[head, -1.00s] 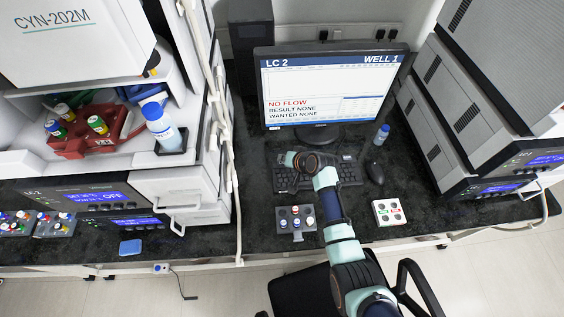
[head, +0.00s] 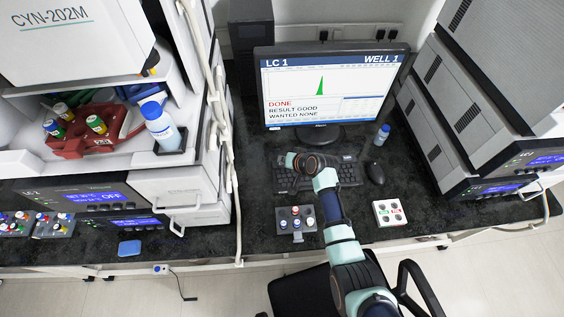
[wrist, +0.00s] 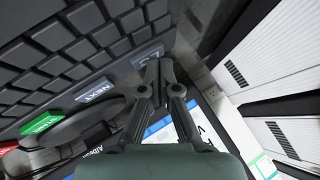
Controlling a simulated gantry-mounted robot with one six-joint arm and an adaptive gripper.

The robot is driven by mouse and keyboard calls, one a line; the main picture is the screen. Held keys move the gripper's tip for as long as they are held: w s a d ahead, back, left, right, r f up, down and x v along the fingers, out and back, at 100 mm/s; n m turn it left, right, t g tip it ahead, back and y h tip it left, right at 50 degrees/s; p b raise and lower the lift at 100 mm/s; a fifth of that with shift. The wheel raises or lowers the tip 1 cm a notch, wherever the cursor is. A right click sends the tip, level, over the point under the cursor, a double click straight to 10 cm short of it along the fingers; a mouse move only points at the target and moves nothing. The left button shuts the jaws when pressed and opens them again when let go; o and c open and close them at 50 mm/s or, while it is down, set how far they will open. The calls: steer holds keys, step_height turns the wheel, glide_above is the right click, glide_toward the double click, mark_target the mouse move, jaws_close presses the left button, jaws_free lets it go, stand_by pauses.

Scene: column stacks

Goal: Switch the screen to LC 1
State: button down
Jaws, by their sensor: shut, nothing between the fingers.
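The screen (head: 325,85) stands at the back of the bench and reads LC 1 and WELL 1. It shows a green peak, with DONE, RESULT GOOD and WANTED NONE below it. The dark keyboard (head: 348,174) lies in front of the screen, partly covered by my arm. In the wrist view my gripper (wrist: 153,66) is shut and empty, its fingertips at a grey-blue key (wrist: 143,58) whose label they hide. I cannot tell whether they touch it. A NEXT key (wrist: 97,91) lies to the left, with a green key (wrist: 43,124) further left.
A mouse (head: 375,172) and a small blue-capped bottle (head: 382,134) stand right of the keyboard. A vial rack (head: 296,222) and a white button box (head: 389,213) are near the front edge. Stacked column units (head: 440,150) stand at the right, a CYN-202M instrument (head: 75,50) at the left.

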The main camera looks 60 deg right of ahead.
steer(key=shift+r+p, duration=0.6)
steer(key=shift+r, duration=0.1)
steer(key=shift+r, duration=0.1)
step_height(320, 180, up, 5)
steer(key=p, duration=0.5)
